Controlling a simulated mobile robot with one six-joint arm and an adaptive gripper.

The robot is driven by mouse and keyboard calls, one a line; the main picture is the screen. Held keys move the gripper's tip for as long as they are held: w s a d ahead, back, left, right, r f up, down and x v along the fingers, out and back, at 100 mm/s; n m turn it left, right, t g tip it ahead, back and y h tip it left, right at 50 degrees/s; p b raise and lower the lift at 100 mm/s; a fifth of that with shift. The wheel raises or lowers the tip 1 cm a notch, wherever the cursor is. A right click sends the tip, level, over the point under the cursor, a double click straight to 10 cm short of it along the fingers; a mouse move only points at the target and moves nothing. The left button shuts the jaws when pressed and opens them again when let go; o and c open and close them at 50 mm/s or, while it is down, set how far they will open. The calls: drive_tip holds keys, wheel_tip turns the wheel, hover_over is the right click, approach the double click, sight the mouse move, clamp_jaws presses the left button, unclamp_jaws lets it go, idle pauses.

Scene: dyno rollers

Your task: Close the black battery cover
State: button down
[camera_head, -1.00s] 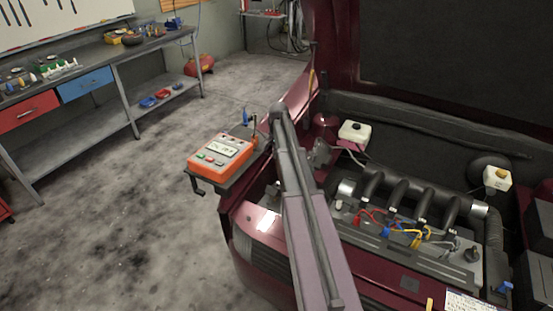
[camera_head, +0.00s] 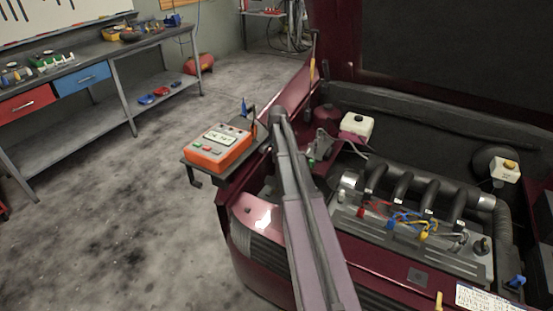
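I cannot make out the black battery cover for certain. Dark box-like parts (camera_head: 546,212) are cut off by the right picture edge, and I cannot tell if one is the battery or its cover. My arm rises from the bottom centre to a joint near the red fender. My gripper cannot be made out in this view.
An orange tester (camera_head: 220,147) sits on a dark tray (camera_head: 188,164) beside the red car. The open bay holds an engine (camera_head: 400,240) with coloured leads and a white reservoir (camera_head: 356,127). A workbench (camera_head: 135,44) stands left. Grey floor (camera_head: 100,220) is open between them.

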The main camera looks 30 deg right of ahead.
sight(274, 182)
wheel_tip(274, 182, down, 2)
drive_tip(key=shift+a+f+b, duration=0.1)
drive_tip(key=shift+f+b, duration=0.1)
drive_tip(key=shift+b, duration=0.75)
drive_tip(key=shift+s+a+f+b, duration=0.4)
drive_tip(key=shift+a+f+b, duration=0.15)
drive_tip(key=shift+a, duration=0.05)
drive_tip(key=shift+s+a+f+b, duration=0.4)
drive_tip(key=shift+a+f+b, duration=0.15)
drive_tip(key=shift+s, duration=0.15)
